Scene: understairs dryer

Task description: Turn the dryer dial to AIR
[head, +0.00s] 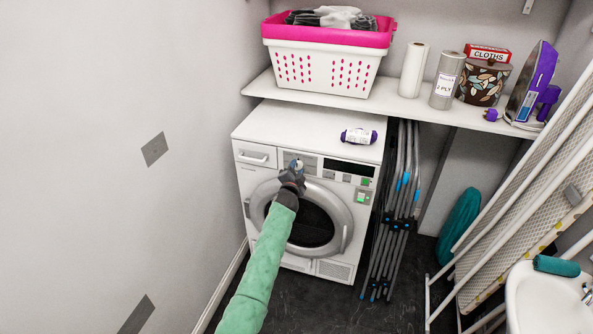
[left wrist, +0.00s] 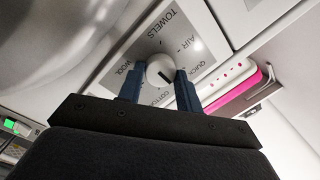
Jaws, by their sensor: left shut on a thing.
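The white dryer (head: 290,125) stands under the shelf, its control panel along the upper front. My left gripper (head: 297,168) reaches the panel and largely hides the dial in the head view. In the left wrist view the round white dial (left wrist: 158,68) sits between the two blue fingers of my left gripper (left wrist: 159,82), which are shut on it. Its dark mark points toward the lower right of that picture, seemingly between QUICK and COTTON. The AIR label (left wrist: 182,48) is above and right of the dial, below TOWELS. WOOL is at the left. My right gripper is not in view.
A purple-and-white bottle (head: 359,136) lies on the dryer top. The shelf (head: 390,103) above holds a pink-and-white laundry basket (head: 322,65), rolls and an iron. A folded rack (head: 396,215) stands close to the dryer's right. Dark floor in front is open.

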